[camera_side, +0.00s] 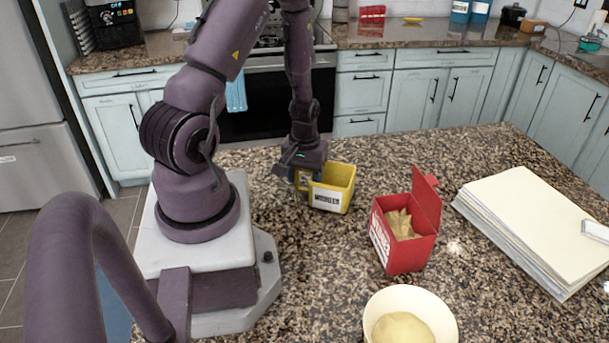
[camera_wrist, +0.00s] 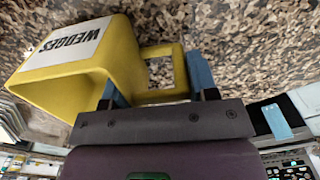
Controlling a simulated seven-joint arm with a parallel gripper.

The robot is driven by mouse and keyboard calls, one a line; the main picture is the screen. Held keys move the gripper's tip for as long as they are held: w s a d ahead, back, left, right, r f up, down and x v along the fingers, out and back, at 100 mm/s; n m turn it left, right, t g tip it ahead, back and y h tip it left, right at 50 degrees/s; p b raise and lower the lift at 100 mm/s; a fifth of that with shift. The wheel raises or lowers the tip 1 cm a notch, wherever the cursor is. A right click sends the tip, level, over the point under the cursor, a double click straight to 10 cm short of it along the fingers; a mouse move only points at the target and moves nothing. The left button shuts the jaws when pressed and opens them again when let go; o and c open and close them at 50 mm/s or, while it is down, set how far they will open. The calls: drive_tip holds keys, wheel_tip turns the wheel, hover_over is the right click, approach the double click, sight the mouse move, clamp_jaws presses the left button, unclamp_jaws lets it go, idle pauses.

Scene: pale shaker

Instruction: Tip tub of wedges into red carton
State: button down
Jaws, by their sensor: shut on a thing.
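A yellow tub (camera_side: 345,176) with a white label and a handle is upright at the middle of the counter. In the wrist view the tub (camera_wrist: 125,60) fills the upper left, its label reading WEDGES. My gripper (camera_side: 299,180) is shut on the tub's handle, with a blue finger on either side of it in the wrist view (camera_wrist: 158,80). The visible inside of the tub looks empty. I cannot tell whether its base touches the counter. The red carton (camera_side: 407,257) stands open to the right and nearer the camera, with tan wedges (camera_side: 401,224) inside and its lid up.
A pale bowl (camera_side: 446,310) with yellowish contents stands at the front edge of the picture. A stack of papers (camera_side: 530,220) lies at the right. The speckled counter (camera_side: 320,270) is clear between the tub, the carton and my base.

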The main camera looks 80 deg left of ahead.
drive_tip(key=shift+f, duration=0.15)
unclamp_jaws()
idle(0.4)
drive_tip(key=shift+r, duration=3.55)
drive_tip(key=d+r+m+t, duration=0.2)
drive_tip(key=d+r+m, duration=0.4)
drive_tip(key=d+r, duration=0.4)
drive_tip(key=s+d+r+m+t, duration=0.1)
drive_tip(key=d+r+m+t, duration=0.2)
drive_tip(key=d+r+m, duration=0.3)
drive_tip(key=d+r, duration=0.5)
drive_tip(key=r, duration=0.4)
drive_tip(key=shift+r+t, duration=0.15)
drive_tip(key=shift+t, duration=0.15)
